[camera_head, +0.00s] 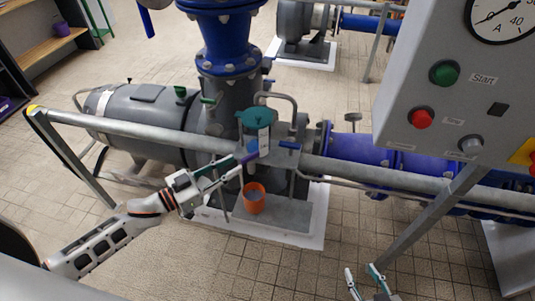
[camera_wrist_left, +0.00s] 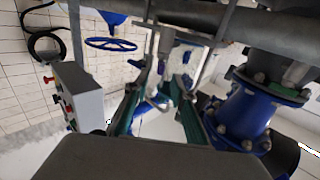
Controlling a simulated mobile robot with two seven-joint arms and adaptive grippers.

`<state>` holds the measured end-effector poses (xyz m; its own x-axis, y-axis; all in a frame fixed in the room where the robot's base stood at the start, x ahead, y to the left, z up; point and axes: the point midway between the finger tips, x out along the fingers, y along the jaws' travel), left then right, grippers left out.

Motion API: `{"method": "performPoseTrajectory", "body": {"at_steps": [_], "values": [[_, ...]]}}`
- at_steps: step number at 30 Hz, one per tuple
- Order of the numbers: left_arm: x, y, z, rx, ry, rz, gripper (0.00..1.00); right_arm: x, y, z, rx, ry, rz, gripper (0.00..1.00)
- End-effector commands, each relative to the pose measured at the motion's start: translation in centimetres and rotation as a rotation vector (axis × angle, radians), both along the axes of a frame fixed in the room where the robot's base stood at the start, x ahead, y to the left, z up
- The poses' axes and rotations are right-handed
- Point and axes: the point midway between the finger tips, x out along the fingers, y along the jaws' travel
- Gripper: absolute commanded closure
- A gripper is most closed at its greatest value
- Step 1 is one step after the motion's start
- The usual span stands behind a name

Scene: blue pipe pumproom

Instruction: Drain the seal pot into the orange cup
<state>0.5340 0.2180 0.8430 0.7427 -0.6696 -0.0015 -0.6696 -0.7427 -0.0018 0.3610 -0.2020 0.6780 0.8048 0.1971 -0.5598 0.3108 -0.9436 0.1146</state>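The seal pot (camera_head: 257,118) is a small teal-topped vessel above the pump, behind the grey rail in the head view. A blue valve handle (camera_head: 249,152) shows just below it. The orange cup (camera_head: 253,198) stands upright on the pump's base, below the handle; its inside looks greyish. My left gripper (camera_head: 239,164) reaches over the rail area with its fingertips close to the blue handle. In the left wrist view its teal fingers (camera_wrist_left: 168,76) are apart, with something blue near the tips; contact is unclear. My right gripper (camera_head: 364,277) is open and empty at the bottom edge.
A grey rail (camera_head: 150,128) crosses in front of the pump. A control panel (camera_head: 455,100) with buttons and a gauge fills the upper right. Blue pipes (camera_head: 350,150) run to the right. Tiled floor (camera_head: 290,275) is clear in front.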

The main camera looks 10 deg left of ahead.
Motion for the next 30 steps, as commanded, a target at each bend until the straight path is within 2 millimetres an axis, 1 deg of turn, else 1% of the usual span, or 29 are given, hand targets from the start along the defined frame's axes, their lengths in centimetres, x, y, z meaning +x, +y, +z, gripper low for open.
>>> {"method": "performPoseTrajectory", "body": {"at_steps": [5, 12, 15, 20, 27, 28, 29, 30], "values": [[1.5, -1.4, 0.2, -0.005, -0.001, -0.002, 0.75, 0.3, 0.0, 0.3, 0.000, -0.004, 0.000, 0.60], [4.2, -3.8, 0.1, -0.003, -0.001, 0.000, 0.75, 0.4, 0.0, 0.5, 0.001, -0.007, 0.001, 0.60], [5.0, -4.5, 0.1, -0.004, 0.001, 0.000, 0.75, 0.4, 0.0, 0.6, 0.001, -0.007, 0.001, 0.60], [5.6, -5.1, 0.1, -0.003, 0.000, 0.000, 0.75, 0.4, 0.0, 0.6, 0.001, -0.007, 0.001, 0.60], [5.6, -5.1, 0.0, -0.002, 0.001, 0.000, 0.75, 0.4, 0.0, 0.6, 0.001, -0.007, 0.001, 0.60], [5.6, -5.1, 0.0, -0.002, 0.001, 0.000, 0.80, 0.4, 0.0, 0.6, 0.001, -0.007, 0.001, 0.60], [5.6, -5.1, 0.0, -0.002, 0.001, 0.000, 0.88, 0.4, 0.0, 0.6, 0.001, -0.007, 0.001, 0.60], [5.6, -5.1, 0.0, -0.002, 0.001, 0.000, 0.98, 0.4, 0.0, 0.6, 0.001, -0.007, 0.001, 0.60]]}}
